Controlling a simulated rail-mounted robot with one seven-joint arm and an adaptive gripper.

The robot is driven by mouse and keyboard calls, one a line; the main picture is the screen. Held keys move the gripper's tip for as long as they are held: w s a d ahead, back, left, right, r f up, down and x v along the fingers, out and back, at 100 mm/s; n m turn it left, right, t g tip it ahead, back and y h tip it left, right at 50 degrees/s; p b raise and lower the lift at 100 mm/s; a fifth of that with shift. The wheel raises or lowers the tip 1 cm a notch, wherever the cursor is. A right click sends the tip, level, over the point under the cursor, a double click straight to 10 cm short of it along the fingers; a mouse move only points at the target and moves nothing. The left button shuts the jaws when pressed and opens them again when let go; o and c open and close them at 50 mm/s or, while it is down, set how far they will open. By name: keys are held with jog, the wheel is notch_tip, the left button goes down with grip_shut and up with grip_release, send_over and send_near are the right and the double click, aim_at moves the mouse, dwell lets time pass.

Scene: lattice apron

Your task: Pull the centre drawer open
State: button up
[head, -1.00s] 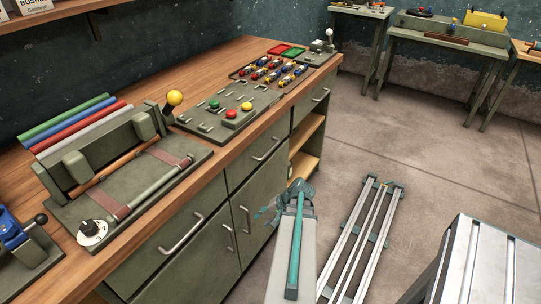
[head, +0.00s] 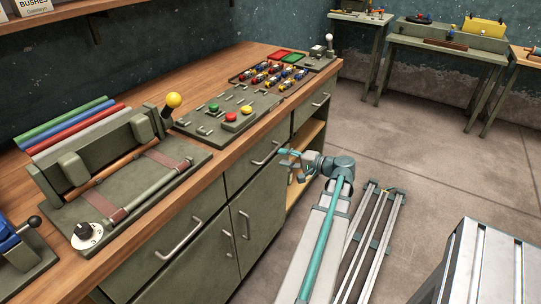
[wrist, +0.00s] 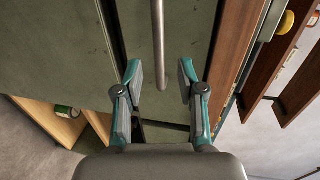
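The centre drawer (head: 243,172) is a green front under the wooden worktop, with a grey bar handle (head: 266,154). It looks closed. My gripper (head: 287,164) is in front of the cabinet, just right of that handle. In the wrist view my gripper (wrist: 159,76) is open, its two teal-and-grey fingers apart. The handle (wrist: 159,35) runs down the picture, its near end in line with the gap between the fingertips. I see no finger touching it, and the depth gap is hard to judge.
The left drawer (head: 150,250) and right drawer (head: 306,112) flank it, with cupboard doors (head: 258,215) below and an open shelf (head: 303,165) to the right. Fixtures crowd the worktop (head: 225,70). A metal rail frame (head: 372,240) lies on the floor at right.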

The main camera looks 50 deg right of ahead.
aim_at(270, 155)
jog(key=x, duration=0.6)
jog(key=shift+w+f, duration=0.1)
jog(key=shift+w, duration=0.2)
jog(key=shift+c, duration=0.2)
grip_shut()
